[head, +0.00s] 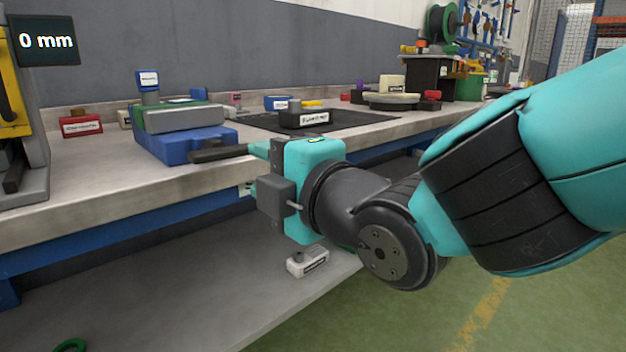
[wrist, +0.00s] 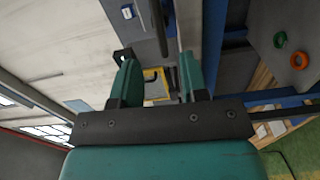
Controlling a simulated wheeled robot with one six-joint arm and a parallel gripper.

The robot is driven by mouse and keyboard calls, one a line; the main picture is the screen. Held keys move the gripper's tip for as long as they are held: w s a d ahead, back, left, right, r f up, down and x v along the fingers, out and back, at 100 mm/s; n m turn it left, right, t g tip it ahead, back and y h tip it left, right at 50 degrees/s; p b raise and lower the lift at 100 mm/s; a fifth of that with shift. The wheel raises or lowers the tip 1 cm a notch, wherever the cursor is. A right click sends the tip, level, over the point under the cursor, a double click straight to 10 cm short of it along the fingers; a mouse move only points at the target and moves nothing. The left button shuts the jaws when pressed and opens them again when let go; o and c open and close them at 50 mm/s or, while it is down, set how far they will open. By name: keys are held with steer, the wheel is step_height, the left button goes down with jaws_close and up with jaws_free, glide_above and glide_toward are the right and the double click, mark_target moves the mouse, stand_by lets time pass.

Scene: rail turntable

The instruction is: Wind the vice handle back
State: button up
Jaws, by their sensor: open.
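The blue vice (head: 185,145) stands at the front of the bench, with a grey and green block on top. Its dark handle (head: 220,152) sticks out to the right, toward my gripper (head: 256,165). In the wrist view my gripper (wrist: 157,62) is open, its two teal fingers apart with nothing held between them. A dark bar that looks like the handle (wrist: 158,25) shows beyond the gap between the fingertips. In the head view the handle's right end is close to the fingers; I cannot tell whether they touch. A display (head: 45,41) at upper left reads 0 mm.
The bench top (head: 80,180) holds a red box (head: 81,125) at left and a black labelled block (head: 303,117) on a dark mat behind my gripper. A small white block (head: 307,261) sits on the lower shelf (head: 200,300). Green floor is clear at right.

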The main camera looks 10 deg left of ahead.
steer(key=v, duration=0.7)
steer(key=shift+d, duration=0.2)
steer(key=shift+s, duration=0.1)
steer(key=d+f+m+g+h, duration=0.6)
steer(key=d+f+m+h, duration=0.1)
steer(key=d+f+m, duration=0.4)
steer(key=s+d+f+m+g+h, duration=0.1)
steer(key=s+d+m+g+h, duration=0.1)
steer(key=s+d+m+g, duration=0.55)
step_height(320, 180, up, 32)
steer(key=s+m+t+p, duration=0.1)
steer(key=s+m+p, duration=0.1)
steer(key=p, duration=3.1)
steer(key=shift+d+f+t, duration=0.15)
steer(key=shift+f+t, duration=0.05)
steer(key=shift+t, duration=0.15)
steer(key=shift+s, duration=0.1)
